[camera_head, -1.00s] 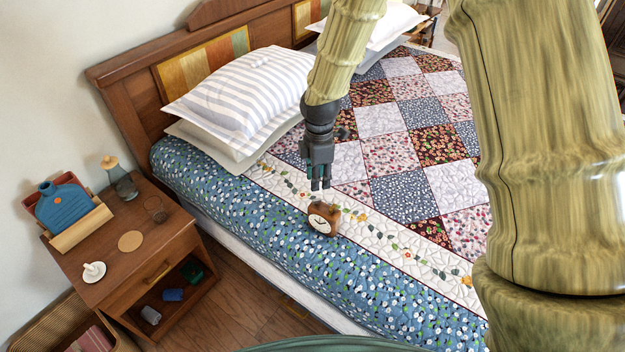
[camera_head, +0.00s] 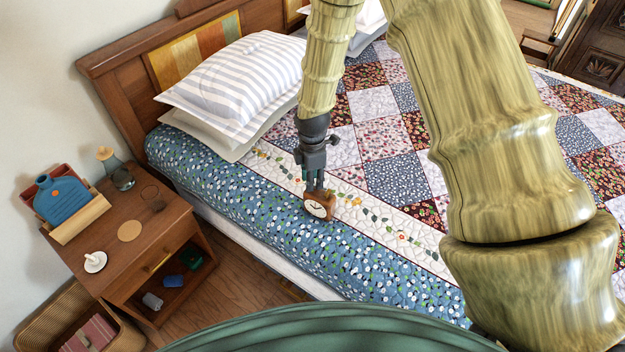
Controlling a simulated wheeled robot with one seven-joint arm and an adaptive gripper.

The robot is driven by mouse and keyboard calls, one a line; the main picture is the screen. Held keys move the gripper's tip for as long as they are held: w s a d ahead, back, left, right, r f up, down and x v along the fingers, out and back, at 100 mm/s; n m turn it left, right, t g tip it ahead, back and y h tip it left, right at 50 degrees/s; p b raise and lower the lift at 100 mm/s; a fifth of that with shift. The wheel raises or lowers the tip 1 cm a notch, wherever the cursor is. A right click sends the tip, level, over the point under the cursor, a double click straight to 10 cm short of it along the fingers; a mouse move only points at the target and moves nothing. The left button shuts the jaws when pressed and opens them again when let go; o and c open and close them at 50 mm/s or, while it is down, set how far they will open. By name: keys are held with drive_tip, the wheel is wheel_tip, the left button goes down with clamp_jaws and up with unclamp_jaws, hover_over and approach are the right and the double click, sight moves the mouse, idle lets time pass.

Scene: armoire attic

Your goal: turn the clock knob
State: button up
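A small brown clock (camera_head: 319,205) with a round white face stands on the bed, on the white floral border strip of the quilt. My gripper (camera_head: 315,187) points down right at the top of the clock, its fingertips at or just behind the clock's upper edge. I cannot tell whether the fingers touch it. The knob is too small or hidden to make out. The finger gap is too small to judge.
The bed's patchwork quilt (camera_head: 395,176) lies around the clock, with a striped pillow (camera_head: 222,82) behind to the left. A wooden nightstand (camera_head: 112,262) at left holds a blue bottle (camera_head: 62,200), a glass bottle (camera_head: 119,172) and a white candle holder (camera_head: 95,261).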

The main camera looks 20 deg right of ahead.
drive_tip(key=shift+w+f, duration=0.25)
drive_tip(key=shift+f, duration=0.6)
drive_tip(key=shift+s+f, duration=0.15)
drive_tip(key=shift+f, duration=0.05)
drive_tip(key=shift+f, duration=0.1)
clamp_jaws()
